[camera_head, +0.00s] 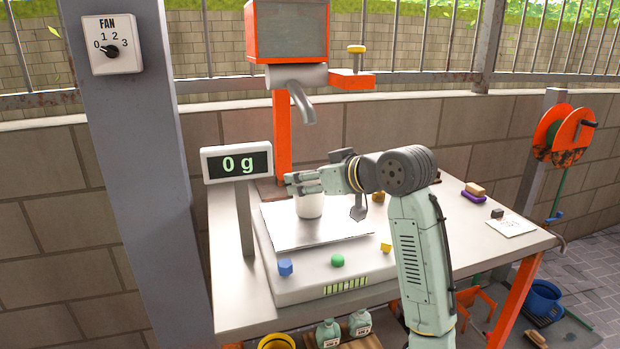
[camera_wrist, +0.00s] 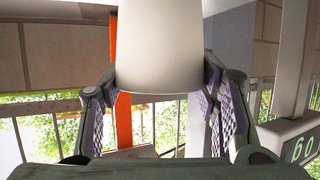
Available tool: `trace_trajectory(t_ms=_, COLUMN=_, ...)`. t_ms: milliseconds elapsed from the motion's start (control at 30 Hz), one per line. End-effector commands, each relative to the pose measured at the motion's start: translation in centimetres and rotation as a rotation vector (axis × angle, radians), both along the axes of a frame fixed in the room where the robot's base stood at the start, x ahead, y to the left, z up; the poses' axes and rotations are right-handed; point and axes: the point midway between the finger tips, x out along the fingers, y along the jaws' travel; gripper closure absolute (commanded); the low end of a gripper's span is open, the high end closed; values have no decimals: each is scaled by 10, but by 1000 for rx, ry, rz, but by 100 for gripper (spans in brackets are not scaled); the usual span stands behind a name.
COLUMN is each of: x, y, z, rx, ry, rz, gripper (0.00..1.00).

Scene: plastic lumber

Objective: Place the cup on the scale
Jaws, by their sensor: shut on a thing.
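A white cup (camera_head: 309,207) is upright over the metal plate of the scale (camera_head: 350,250). I cannot tell whether its base touches the plate. My gripper (camera_head: 303,183) is around the upper part of the cup, shut on it, coming in from the right. In the wrist view the cup (camera_wrist: 160,45) fills the space between the two fingers of my gripper (camera_wrist: 160,82). The scale's display (camera_head: 237,163) on its post reads 0 g. Part of the cup's rim is hidden behind the fingers.
Blue (camera_head: 285,267), green (camera_head: 337,260) and yellow (camera_head: 386,246) pieces lie along the scale's front. A dispenser spout (camera_head: 303,100) hangs behind the cup. A grey post (camera_head: 140,170) with a fan dial (camera_head: 112,45) stands left. The table's right side (camera_head: 450,240) has free room.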

Motion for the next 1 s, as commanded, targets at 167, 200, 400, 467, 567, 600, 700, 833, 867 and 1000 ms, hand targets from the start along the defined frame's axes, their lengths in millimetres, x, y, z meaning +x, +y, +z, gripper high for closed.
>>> trace_trajectory(t_ms=167, x=0, y=0, z=-2, rx=0, ry=0, rz=1, gripper=41)
trace_trajectory(t_ms=200, x=0, y=0, z=-2, rx=0, ry=0, rz=1, gripper=39)
trace_trajectory(t_ms=400, x=0, y=0, z=-2, rx=0, ry=0, rz=1, gripper=25)
trace_trajectory(t_ms=467, x=0, y=0, z=-2, rx=0, ry=0, rz=1, gripper=25)
trace_trajectory(t_ms=567, x=0, y=0, z=-2, rx=0, ry=0, rz=1, gripper=25)
trace_trajectory(t_ms=600, x=0, y=0, z=-2, rx=0, ry=0, rz=1, gripper=25)
trace_trajectory(t_ms=700, x=0, y=0, z=-1, rx=0, ry=0, rz=0, gripper=25)
trace_trajectory(t_ms=833, x=-4, y=-4, z=3, rx=1, ry=-2, rz=-1, gripper=25)
trace_trajectory(t_ms=867, x=-7, y=-7, z=4, rx=0, ry=-2, rz=-1, gripper=25)
trace_trajectory(t_ms=1000, x=-26, y=-23, z=14, rx=1, ry=-3, rz=-1, gripper=25)
